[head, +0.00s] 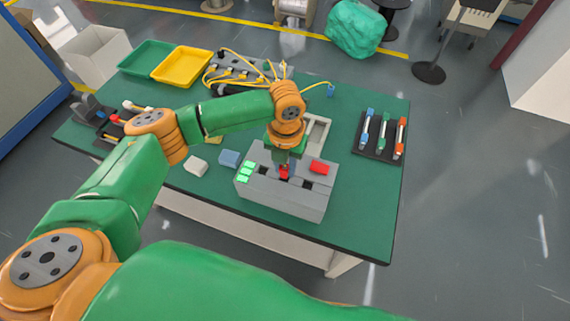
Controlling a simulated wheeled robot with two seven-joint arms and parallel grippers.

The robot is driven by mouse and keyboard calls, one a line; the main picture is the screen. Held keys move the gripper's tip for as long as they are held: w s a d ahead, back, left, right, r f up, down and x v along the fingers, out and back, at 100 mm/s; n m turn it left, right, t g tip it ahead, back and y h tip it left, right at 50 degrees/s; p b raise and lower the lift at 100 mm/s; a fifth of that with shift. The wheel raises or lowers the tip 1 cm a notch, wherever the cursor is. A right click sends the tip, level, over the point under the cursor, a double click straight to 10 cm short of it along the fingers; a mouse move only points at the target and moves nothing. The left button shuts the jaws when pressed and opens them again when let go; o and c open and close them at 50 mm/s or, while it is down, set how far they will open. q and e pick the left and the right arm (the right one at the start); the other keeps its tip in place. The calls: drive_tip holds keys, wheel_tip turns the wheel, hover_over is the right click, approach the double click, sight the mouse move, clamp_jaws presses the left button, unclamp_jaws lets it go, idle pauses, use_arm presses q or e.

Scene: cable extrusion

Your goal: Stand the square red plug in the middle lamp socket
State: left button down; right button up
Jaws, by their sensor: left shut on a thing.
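My left gripper (284,164) points down over the grey socket box (280,198) and is shut on the red plug (284,173). The plug is at the middle of the row of dark sockets on the box top; I cannot tell whether it is above the middle socket or partly in it. The gripper hides most of the plug and that socket. A dark opening shows on the right (307,185) and another on the left (263,170). Green lit blocks (245,171) are at the box's left end. A red block (319,167) is at its back right. My right gripper is not in view.
A white block (195,166) and a blue-grey block (229,158) lie left of the box. A black tray (372,152) with coloured tools lies right. Yellow cables (240,68), a green tray (147,56) and a yellow tray (181,65) are behind. The green table's front right is clear.

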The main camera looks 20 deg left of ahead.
use_arm(q)
drive_tip(key=shift+f+b, duration=0.55)
drive_tip(key=shift+f, duration=0.55)
